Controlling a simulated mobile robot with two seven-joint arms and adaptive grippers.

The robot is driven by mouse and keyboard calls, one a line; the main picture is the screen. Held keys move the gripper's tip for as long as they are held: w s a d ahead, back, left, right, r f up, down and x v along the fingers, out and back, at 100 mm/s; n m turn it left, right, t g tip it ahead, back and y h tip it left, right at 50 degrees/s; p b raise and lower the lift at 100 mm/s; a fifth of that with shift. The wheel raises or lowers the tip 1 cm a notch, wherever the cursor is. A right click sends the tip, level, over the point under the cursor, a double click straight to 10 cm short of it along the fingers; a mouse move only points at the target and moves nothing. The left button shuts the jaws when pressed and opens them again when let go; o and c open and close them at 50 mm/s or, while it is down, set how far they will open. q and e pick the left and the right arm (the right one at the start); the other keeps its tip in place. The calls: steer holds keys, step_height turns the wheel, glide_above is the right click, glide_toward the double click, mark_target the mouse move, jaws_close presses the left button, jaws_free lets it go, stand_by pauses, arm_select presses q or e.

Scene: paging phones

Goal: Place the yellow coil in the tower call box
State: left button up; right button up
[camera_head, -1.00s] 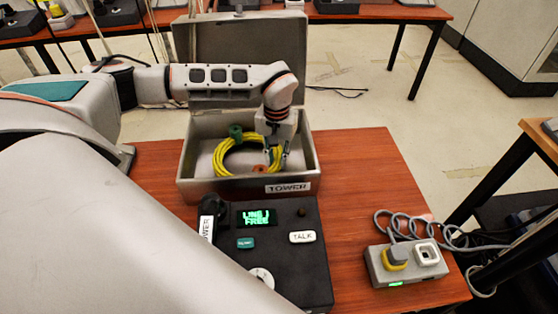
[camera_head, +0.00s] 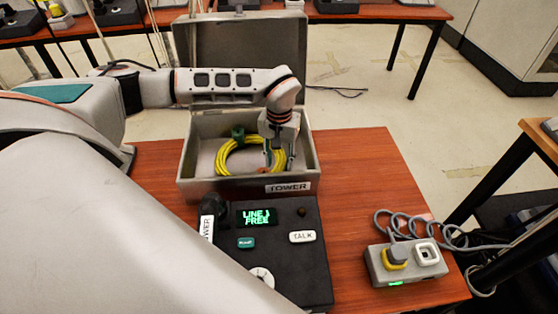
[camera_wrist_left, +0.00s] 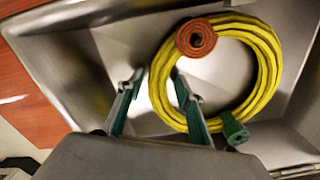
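The yellow coil (camera_head: 222,160), with a green end and an orange end, lies inside the open grey metal tower call box (camera_head: 190,184). The box carries a TOWER label on its front, and its lid stands up at the back. My left gripper (camera_head: 279,162) reaches down into the box at the coil's right side. In the left wrist view my left gripper (camera_wrist_left: 158,82) has its two green-padded fingers apart, and one finger overlaps the near edge of the coil (camera_wrist_left: 268,65). I cannot tell whether that finger touches it. My right gripper is not in view.
A black phone unit (camera_head: 290,265) with a green display stands in front of the box. A grey two-socket block (camera_head: 378,271) with a coiled grey cable sits at the right of the wooden table (camera_head: 365,170). The table right of the box is clear. Other tables stand behind.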

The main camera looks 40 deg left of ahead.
arm_select(q)
step_height(320, 180, up, 12)
steer(key=shift+p, duration=0.4)
steer(key=shift+f, duration=0.1)
stand_by(0.4)
